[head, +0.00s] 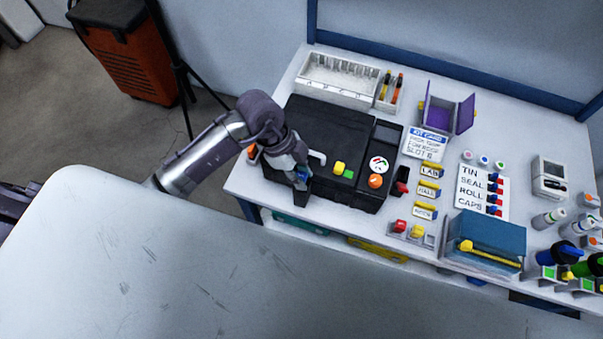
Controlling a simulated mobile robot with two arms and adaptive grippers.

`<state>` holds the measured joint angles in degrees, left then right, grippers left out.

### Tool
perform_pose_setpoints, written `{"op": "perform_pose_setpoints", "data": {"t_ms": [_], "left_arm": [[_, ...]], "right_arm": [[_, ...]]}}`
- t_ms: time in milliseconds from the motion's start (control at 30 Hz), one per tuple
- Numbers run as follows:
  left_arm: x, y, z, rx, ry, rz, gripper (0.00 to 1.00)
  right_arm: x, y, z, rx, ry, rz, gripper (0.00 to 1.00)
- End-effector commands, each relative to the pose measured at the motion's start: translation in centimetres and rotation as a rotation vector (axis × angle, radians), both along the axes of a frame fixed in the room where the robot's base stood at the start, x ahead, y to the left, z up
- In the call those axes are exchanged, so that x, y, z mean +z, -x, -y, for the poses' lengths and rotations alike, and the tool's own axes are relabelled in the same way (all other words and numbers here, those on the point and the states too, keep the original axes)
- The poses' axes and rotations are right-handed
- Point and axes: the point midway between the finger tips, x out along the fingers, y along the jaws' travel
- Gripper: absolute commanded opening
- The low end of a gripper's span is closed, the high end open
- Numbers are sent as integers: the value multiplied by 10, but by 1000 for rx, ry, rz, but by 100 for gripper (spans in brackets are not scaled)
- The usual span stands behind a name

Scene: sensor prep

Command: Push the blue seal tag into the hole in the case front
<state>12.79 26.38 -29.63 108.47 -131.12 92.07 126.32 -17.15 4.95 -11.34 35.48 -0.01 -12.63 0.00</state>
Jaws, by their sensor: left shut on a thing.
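The black case (335,125) sits at the left part of the workbench. My left gripper (301,180) is at the case's front left, pointing down, and is shut on the small blue seal tag (302,173). Only a little of the tag shows between the fingers. The hole in the case front is hidden or too small to make out, and I cannot tell whether the tag touches it. My right gripper is not in view.
The case carries a white handle (318,158), a yellow button (340,168) and an orange knob (375,181). Right of it stand an open purple box (465,113), a labelled card (482,190) and a blue box (487,235). A pale surface (150,260) fills the foreground.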

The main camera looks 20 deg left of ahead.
Motion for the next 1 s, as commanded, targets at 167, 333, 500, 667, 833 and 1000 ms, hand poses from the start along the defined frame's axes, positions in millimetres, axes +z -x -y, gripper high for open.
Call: {"op": "perform_pose_setpoints", "data": {"t_ms": [167,333,500,667,833,1000], "left_arm": [[0,0,0,0,0,1,12],[0,0,0,0,0,1,12],[0,0,0,0,0,1,12],[-1,0,0,0,0,0,12],[-3,0,0,-1,-1,0,12],[-4,0,0,-1,0,0,12]], "right_arm": [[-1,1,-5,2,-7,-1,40],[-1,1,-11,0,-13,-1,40],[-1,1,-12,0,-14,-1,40],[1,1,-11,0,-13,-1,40],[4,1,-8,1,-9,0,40],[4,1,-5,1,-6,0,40]]}}
